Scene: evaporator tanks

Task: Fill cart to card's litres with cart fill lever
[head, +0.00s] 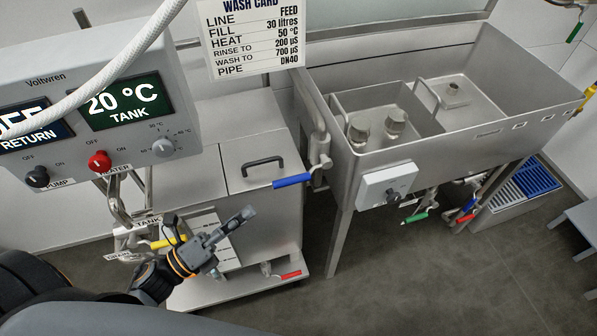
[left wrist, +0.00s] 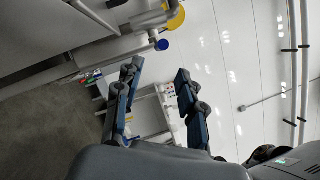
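The wash card (head: 255,38) at the top of the head view reads FILL 30 litres, HEAT 50 °C. The steel cart (head: 270,205) stands at centre-left with a handled lid. A blue lever (head: 292,181) is on a pipe at the cart's upper right; I cannot read a label on it. A yellow lever (head: 168,242) is at the cart's left, near TANK and DRAIN labels. My left gripper (head: 238,222) is in front of the cart, below and left of the blue lever. In the left wrist view its fingers (left wrist: 158,75) are apart and empty. The water level is hidden.
A control box (head: 65,95) shows 20 °C TANK; a white hose (head: 115,65) crosses it. A red lever (head: 289,275) sits low on the cart. A steel sink (head: 480,105) with green and blue levers below stands at right. The floor ahead is clear.

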